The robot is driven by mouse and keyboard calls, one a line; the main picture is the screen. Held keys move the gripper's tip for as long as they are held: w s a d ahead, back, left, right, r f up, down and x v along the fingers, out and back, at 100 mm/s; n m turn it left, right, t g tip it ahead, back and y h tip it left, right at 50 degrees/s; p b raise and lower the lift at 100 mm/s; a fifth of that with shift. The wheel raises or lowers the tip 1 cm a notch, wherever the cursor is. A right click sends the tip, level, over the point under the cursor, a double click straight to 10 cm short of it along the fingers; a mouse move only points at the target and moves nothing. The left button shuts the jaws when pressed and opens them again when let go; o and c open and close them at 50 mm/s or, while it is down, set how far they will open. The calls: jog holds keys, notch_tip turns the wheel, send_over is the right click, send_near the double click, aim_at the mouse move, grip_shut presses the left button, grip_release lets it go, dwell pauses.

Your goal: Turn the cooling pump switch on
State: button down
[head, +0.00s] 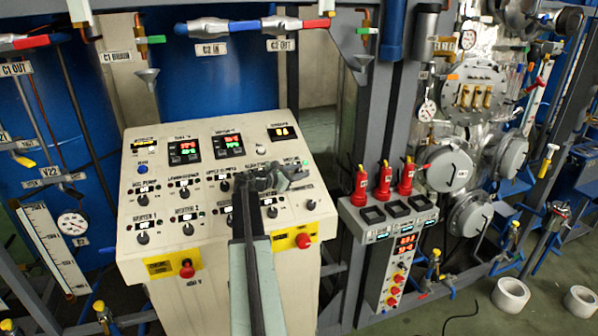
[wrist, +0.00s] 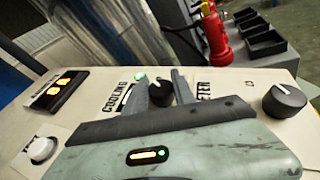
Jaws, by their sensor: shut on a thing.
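The cooling pump switch is a black rotary knob (wrist: 160,94) on the sloping cream control panel (head: 135,205). In the wrist view it sits between the two dark fingers of my gripper (wrist: 161,84), beside a label reading "COOLING". My gripper is shut on this knob. A small green lamp (wrist: 141,77) glows just behind the left finger. In the head view my gripper (head: 266,177) reaches the upper right part of the panel and hides the knob there. I cannot tell the knob's exact angle.
Another black knob (wrist: 284,100) is to the right, a white button (wrist: 41,149) and a lit orange display (wrist: 66,86) to the left. Red emergency buttons (head: 187,269) sit on the panel's front. A grey unit with red handles (head: 384,180) stands right of the panel.

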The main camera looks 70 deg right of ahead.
dwell(0.3)
jog(key=c, duration=1)
grip_release()
jog(key=shift+c, duration=0.2)
jog(key=p+v, duration=0.1)
jog(key=v, duration=0.6)
jog(key=shift+w+a+r, duration=0.1)
jog(key=shift+a, duration=0.3)
jog(key=shift+d, duration=0.1)
